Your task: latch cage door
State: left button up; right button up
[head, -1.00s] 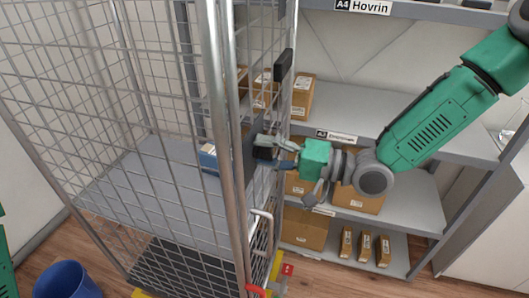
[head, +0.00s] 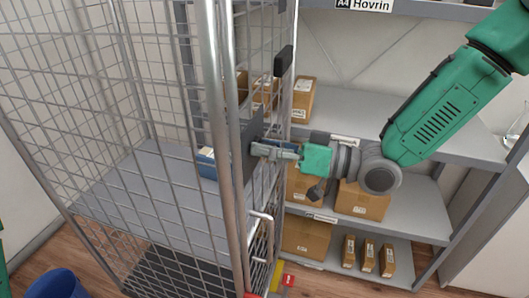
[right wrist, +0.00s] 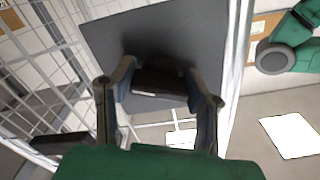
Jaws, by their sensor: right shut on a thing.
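The wire-mesh roll cage (head: 150,110) stands at the left and centre of the head view. A dark plate (head: 251,140) is on its mesh near the front upright post. The plate also fills the upper middle of the right wrist view (right wrist: 120,45), with a dark block-like handle (right wrist: 158,82) on it. My right gripper (head: 262,150) is at the plate, shut on the handle, with one finger on each side of it. The fingers hide the handle in the head view. My left gripper is not in view.
A blue box (head: 207,167) sits on the cage shelf. A black block (head: 284,61) is on an upright. Shelves (head: 415,205) with several cardboard boxes stand behind my right arm. A blue bin (head: 65,284) is at bottom left.

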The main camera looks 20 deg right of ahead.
jog(key=n+b, duration=0.2)
jog(key=n, duration=0.2)
jog(key=shift+f+n, duration=0.1)
jog(key=shift+n, duration=0.3)
jog(key=shift+b, duration=0.3)
jog(key=o, duration=1.2)
jog(key=shift+d, duration=0.1)
jog(key=shift+c, duration=0.2)
jog(key=shift+w, duration=0.1)
jog(key=shift+d, duration=0.15)
jog(key=v, duration=1.2)
